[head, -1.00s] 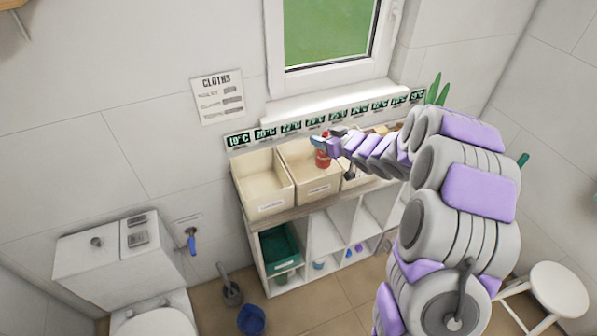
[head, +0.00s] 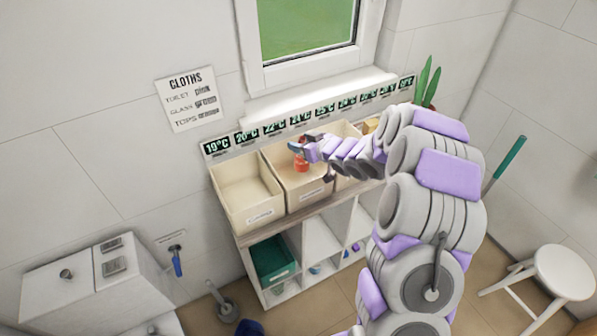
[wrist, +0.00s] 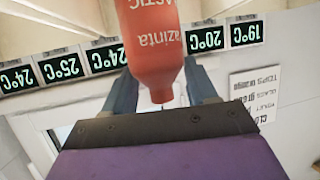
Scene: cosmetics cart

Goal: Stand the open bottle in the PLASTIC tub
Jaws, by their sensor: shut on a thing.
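A red bottle (head: 301,161) is held by my gripper (head: 305,149), above or inside the middle cream tub (head: 306,198). In the head view its lower end shows against the inside of that tub; I cannot tell whether it touches the floor. In the wrist view the bottle (wrist: 152,45) sits between the two blue-grey fingers of my gripper (wrist: 160,88). White lettering ending in "ASTIC" shows on it, and its narrow neck points toward the palm. The far end is cut off. The tub labels are too small to read in the head view.
The left cream tub (head: 228,207) looks empty. A right tub (head: 343,183) is partly hidden by my arm. A row of temperature signs (head: 298,118) lines the wall behind. A green crate (head: 271,262) sits on the shelf below. A white stool (head: 560,270) stands at right.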

